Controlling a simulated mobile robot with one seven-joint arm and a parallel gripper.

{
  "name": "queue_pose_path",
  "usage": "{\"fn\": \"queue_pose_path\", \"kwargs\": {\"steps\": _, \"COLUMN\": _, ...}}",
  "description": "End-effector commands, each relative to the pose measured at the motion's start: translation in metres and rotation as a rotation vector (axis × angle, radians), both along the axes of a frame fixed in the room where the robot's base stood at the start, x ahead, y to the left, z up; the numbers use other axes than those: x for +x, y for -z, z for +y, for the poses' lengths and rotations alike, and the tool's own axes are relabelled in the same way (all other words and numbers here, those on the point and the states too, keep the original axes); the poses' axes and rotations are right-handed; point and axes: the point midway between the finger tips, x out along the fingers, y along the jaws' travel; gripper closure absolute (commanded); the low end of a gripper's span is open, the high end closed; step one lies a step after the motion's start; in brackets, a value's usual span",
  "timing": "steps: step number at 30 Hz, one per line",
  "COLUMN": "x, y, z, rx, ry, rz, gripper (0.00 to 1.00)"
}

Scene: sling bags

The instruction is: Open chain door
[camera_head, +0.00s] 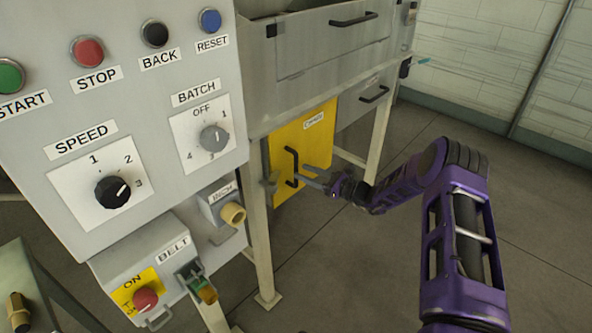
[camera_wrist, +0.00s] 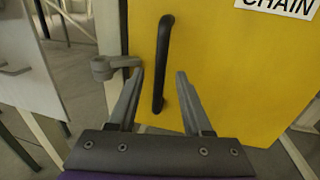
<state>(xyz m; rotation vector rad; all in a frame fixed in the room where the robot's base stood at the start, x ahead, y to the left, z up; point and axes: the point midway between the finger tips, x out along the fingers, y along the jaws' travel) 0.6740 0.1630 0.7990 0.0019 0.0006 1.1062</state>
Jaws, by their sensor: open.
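The chain door (camera_head: 312,150) is a yellow panel below the grey machine, and it looks shut. It fills much of the wrist view (camera_wrist: 235,90), with a "CHAIN" label at its upper right. A black upright bar handle (camera_head: 291,167) is on the door's left part. In the wrist view the handle (camera_wrist: 162,65) stands between my two fingers. My gripper (camera_wrist: 158,75) is open, one finger on each side of the handle; I cannot tell whether either touches it. It also shows in the head view (camera_head: 308,175). A grey latch (camera_wrist: 113,67) is at the door's left edge, by the left fingertip.
A grey control panel (camera_head: 140,150) with buttons and dials stands at the left. Grey drawers (camera_head: 335,45) with black handles sit above the door. A pale machine leg (camera_head: 260,240) stands left of the door. The floor (camera_head: 350,260) in front is clear.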

Motion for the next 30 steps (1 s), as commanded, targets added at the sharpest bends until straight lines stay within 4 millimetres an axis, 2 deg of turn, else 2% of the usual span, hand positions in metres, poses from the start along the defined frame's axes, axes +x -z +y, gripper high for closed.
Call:
{"fn": "queue_pose_path", "kwargs": {"steps": 1, "x": 0.004, "y": 0.0, "z": 0.009, "rx": 0.0, "ry": -0.002, "rz": -0.001, "gripper": 0.5}}
{"fn": "queue_pose_path", "kwargs": {"steps": 6, "x": 0.014, "y": 0.0, "z": 0.028, "rx": -0.001, "ry": -0.001, "rz": -0.002, "gripper": 0.5}}
{"fn": "queue_pose_path", "kwargs": {"steps": 18, "x": 0.018, "y": 0.0, "z": 0.035, "rx": -0.001, "ry": 0.0, "rz": 0.0, "gripper": 0.5}}
{"fn": "queue_pose_path", "kwargs": {"steps": 20, "x": 0.018, "y": 0.0, "z": 0.035, "rx": -0.001, "ry": 0.0, "rz": 0.0, "gripper": 0.58}}
{"fn": "queue_pose_path", "kwargs": {"steps": 27, "x": 0.018, "y": 0.0, "z": 0.035, "rx": -0.001, "ry": 0.0, "rz": 0.0, "gripper": 1.0}}
{"fn": "queue_pose_path", "kwargs": {"steps": 30, "x": 0.018, "y": 0.0, "z": 0.035, "rx": -0.001, "ry": 0.0, "rz": 0.0, "gripper": 1.0}}
